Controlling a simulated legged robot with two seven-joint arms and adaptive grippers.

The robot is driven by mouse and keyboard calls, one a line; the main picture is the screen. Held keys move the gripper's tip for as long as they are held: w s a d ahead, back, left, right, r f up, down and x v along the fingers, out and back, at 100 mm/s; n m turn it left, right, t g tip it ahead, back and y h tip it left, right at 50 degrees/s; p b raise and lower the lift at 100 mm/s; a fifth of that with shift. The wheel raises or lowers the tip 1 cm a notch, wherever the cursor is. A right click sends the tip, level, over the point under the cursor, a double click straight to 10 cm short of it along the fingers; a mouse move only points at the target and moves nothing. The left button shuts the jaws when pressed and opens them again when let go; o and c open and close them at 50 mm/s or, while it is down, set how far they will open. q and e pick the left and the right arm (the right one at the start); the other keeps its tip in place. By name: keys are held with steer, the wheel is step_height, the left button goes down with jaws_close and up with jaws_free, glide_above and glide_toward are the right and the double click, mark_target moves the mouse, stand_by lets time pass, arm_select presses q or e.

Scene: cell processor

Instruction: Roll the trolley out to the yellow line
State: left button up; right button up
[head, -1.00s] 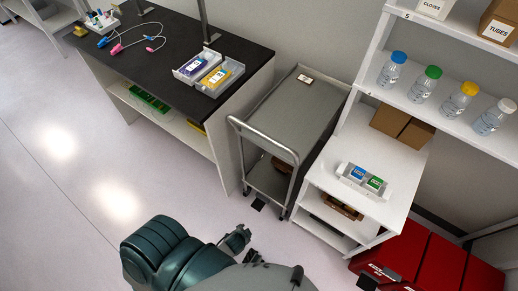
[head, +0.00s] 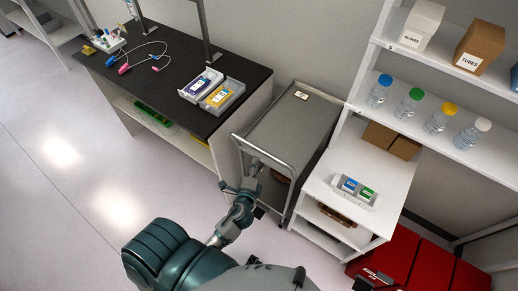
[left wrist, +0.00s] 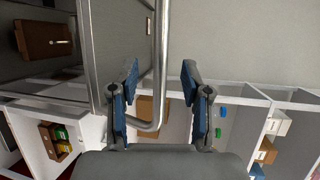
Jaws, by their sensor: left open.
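The grey metal trolley (head: 289,126) stands between the black-topped bench and the white shelf unit, with its tubular handle (head: 262,149) at the near end. My left gripper (head: 241,176) is open at the near left end of the trolley, close to the handle. In the left wrist view, the handle tube (left wrist: 160,70) runs up between the two spread blue-padded fingers (left wrist: 160,88), and its bend shows between them. The fingers are not closed on it. No yellow line shows in these views. My right gripper is not in view.
The black-topped bench (head: 170,55) stands close on the trolley's left. The white shelf unit (head: 315,185) is close on its right. Red cases (head: 425,255) sit on the floor at lower right. Open pale floor (head: 60,190) lies at the left.

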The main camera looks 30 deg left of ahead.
mark_target(259, 151)
arm_select(q)
steer(key=x, duration=0.9)
steer(key=shift+c, duration=0.2)
jaws_close()
